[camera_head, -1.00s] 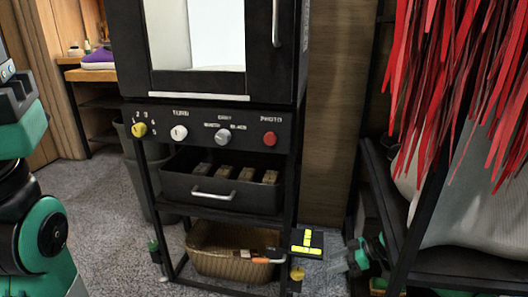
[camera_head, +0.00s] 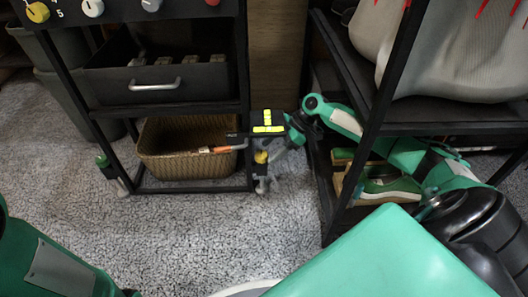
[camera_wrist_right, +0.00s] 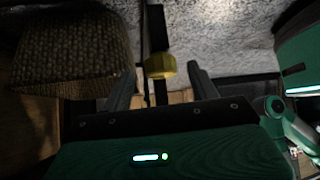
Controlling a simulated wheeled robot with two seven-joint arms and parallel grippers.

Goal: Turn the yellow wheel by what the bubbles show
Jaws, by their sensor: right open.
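The yellow wheel (camera_head: 261,157) sits low at the front right leg of the black cabinet, under a small black level with two yellow-green vials (camera_head: 268,128) set in a T. The bubbles are too small to make out. In the wrist view the yellow wheel (camera_wrist_right: 160,66) lies between the fingertips of my right gripper (camera_wrist_right: 162,77), with a gap on each side. In the head view my right gripper (camera_head: 280,150) is just right of the wheel, open and empty. My left gripper is out of view.
A wicker basket (camera_head: 180,165) with an orange-handled tool (camera_head: 215,149) stands on the lower shelf. A black rack (camera_head: 358,150) with green shoes (camera_head: 390,190) is close on the right, beside my right arm. Carpet (camera_head: 190,235) in front is clear.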

